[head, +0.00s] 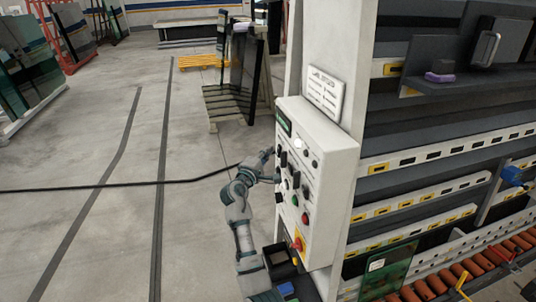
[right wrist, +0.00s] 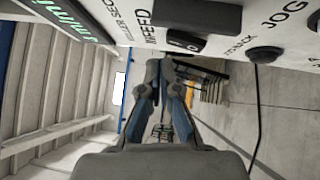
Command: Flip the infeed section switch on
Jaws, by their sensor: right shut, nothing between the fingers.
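The white control panel (head: 322,190) carries several black switches, coloured buttons and a red knob on its face. In the right wrist view, a black switch (right wrist: 187,40) sits beside lettering that reads like INFEED, partly cut off. My right gripper (head: 273,165) is at the left of the panel, close to its switches. In the right wrist view its fingertips (right wrist: 166,68) are together and empty, just below that switch in the picture; I cannot tell whether they touch it. The switch's on or off position is unclear. My left gripper is out of view.
A black knob (right wrist: 265,55) marked JOG is beside the switch. A green display (head: 284,123) is at the panel's upper left. The machine's rails and rollers (head: 450,285) stand right of the panel. A black cable (head: 120,186) crosses the open floor at left.

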